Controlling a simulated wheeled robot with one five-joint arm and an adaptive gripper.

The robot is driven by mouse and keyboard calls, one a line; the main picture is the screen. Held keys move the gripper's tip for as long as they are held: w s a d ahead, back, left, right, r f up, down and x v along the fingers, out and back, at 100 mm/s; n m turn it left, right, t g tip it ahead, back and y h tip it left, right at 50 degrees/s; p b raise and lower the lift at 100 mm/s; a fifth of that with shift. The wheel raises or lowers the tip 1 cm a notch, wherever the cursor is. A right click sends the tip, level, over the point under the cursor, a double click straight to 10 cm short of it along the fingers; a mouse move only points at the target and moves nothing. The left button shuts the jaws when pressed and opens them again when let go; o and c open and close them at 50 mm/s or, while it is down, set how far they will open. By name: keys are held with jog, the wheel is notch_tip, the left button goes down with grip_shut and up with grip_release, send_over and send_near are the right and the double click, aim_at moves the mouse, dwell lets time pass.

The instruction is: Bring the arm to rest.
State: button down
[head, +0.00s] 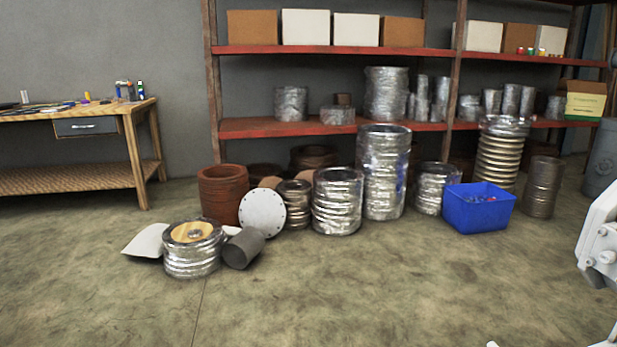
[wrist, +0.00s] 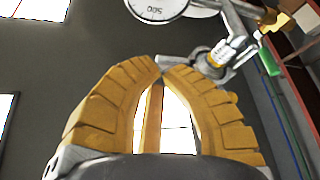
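My gripper (wrist: 163,66) shows in the wrist view as two thick yellow segmented fingers. They bow outward and come together at the tips, with an open gap between their lower parts. I see nothing clearly held between them. A round white dial gauge (wrist: 157,8) and a silver pipe fitting (wrist: 232,50) lie just beyond the fingertips. Whether the silver metal right at the tips touches them, I cannot tell. My gripper is not in the head view.
In the head view, a wooden workbench (head: 127,108) stands at the left and a red shelf rack (head: 260,128) at the back. Wrapped metal cylinders (head: 338,203) and a blue bin (head: 478,212) stand on the floor before the rack. The front floor (head: 330,290) is clear.

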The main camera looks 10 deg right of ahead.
jog(key=w+a+r+n+t+y+p, duration=0.1)
jog(key=w+a+r+t+y+p, duration=0.15)
jog(key=w+a+y+p, duration=0.45)
jog(key=w+a+r+n+t+y+p, duration=0.2)
jog(key=w+a+r+y+p, duration=0.1)
jog(key=w+a+p, duration=0.8)
jog(key=w+a+n+y+p, duration=0.1)
jog(key=a+y+p, duration=0.1)
jog(key=a, duration=0.6)
jog(key=w+a+y+p, duration=0.2)
jog(key=a+p, duration=0.1)
jog(key=a, duration=0.4)
jog(key=s+a+r+n+g+y+p, duration=0.1)
jog(key=s+a+y+p, duration=0.3)
jog(key=a, duration=0.5)
jog(key=s+a+n+g+y+p, duration=0.1)
jog(key=s+a+p, duration=0.1)
jog(key=a+p, duration=0.45)
jog(key=s+a+n+g+y+p, duration=0.2)
jog(key=s+a+g+p, duration=0.3)
jog(key=s+a, duration=0.8)
jog(key=shift+s+r+y+p, duration=0.2)
jog(key=shift+s+y+p, duration=0.3)
jog(key=shift+s+p, duration=1)
jog(key=shift+w+a+p, duration=0.1)
jog(key=shift+w+p, duration=0.2)
jog(key=shift+w, duration=0.05)
